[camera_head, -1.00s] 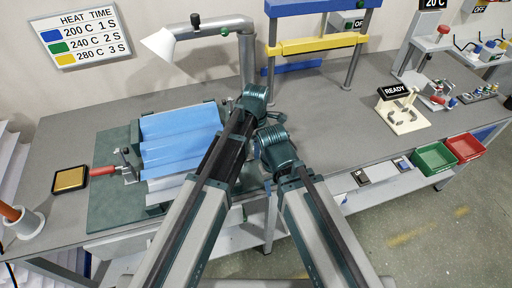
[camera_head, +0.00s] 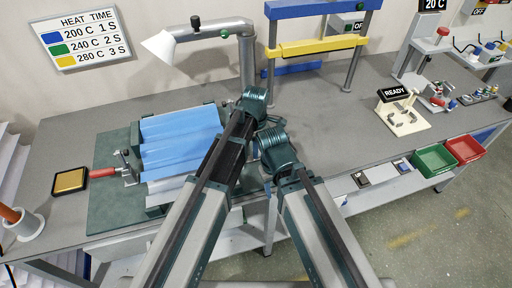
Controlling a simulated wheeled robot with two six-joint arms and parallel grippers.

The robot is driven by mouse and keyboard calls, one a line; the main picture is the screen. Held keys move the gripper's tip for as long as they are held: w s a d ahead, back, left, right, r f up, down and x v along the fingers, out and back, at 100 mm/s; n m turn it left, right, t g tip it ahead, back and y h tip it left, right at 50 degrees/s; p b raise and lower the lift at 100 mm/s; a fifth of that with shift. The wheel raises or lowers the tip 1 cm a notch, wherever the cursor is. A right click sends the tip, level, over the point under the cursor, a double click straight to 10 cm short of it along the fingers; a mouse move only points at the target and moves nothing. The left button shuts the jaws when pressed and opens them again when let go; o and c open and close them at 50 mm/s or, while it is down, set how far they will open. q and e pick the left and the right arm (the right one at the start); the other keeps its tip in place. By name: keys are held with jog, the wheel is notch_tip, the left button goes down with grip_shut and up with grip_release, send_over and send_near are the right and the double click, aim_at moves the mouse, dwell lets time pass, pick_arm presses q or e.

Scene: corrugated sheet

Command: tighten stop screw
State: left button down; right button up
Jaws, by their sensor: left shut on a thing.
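The blue corrugated sheet (camera_head: 180,140) lies on a dark green fixture (camera_head: 110,200) at the left of the bench. A clamp with a red handle (camera_head: 104,171) is at the fixture's left edge. My left arm reaches over the fixture's right side. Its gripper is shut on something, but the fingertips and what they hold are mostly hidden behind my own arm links. I cannot make out the stop screw. My right arm is folded at the bench's front edge beside the left arm, and its gripper is not visible.
A lamp (camera_head: 160,44) and a blue-and-yellow press frame (camera_head: 318,45) stand behind. A cream stand (camera_head: 402,117) with a READY sign is at the right. Green (camera_head: 434,158) and red (camera_head: 465,149) bins hang at the front. The bench middle is clear.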

pick_arm(q)
jog(key=m, duration=0.5)
jog(key=shift+m, duration=0.3)
jog(key=m, duration=0.4)
jog(key=shift+w, duration=0.1)
jog(key=m, duration=0.9)
jog(key=shift+d+m, duration=0.1)
jog(key=shift+m, duration=0.2)
jog(key=m, duration=1)
jog(key=shift+m, duration=2.2)
